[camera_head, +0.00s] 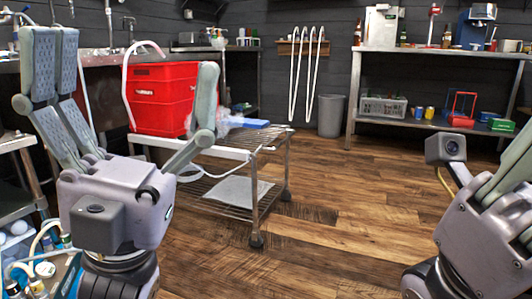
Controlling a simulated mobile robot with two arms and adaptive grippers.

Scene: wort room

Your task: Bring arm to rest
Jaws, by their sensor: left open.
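My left gripper (128,65) is raised upright at the left of the head view. Its grey padded fingers are spread wide apart, with nothing held between them. The red crates and part of the cart show behind the gap. My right gripper (508,168) is at the right edge, partly cut off by the frame. Its fingertips are out of view, so its opening and anything in it are hidden.
A steel table (440,52) with a lower shelf and a grey bin (330,116) stand at the back. The wooden floor (340,215) between my arms is clear.

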